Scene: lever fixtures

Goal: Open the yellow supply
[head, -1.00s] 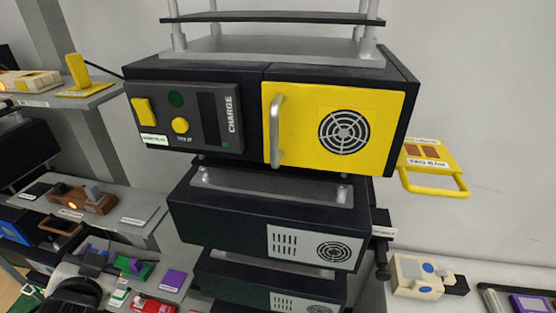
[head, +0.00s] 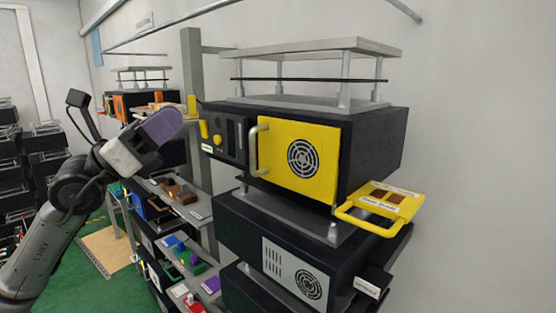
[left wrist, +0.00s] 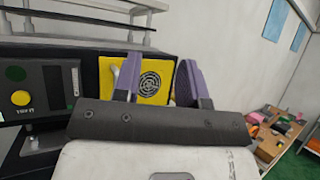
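The yellow supply is a black box with a yellow door (head: 322,165) on the upper shelf of a rack. The door looks closed, with a round vent grille and a grey vertical bar handle (head: 253,150) on its left edge. A dark control panel (head: 224,139) with a yellow knob sits left of the door. My left gripper (head: 166,126) is left of the supply, apart from it. In the left wrist view its two purple fingers (left wrist: 157,78) are spread with nothing held, and the yellow door (left wrist: 148,80) shows between and behind them. My right gripper is not in view.
A yellow fixture with a loop handle (head: 390,202) juts out right of the supply. Another black unit (head: 290,250) sits below. Shelves with small fixtures (head: 180,190) stand left, near my left arm. Green floor (head: 95,250) is open at lower left.

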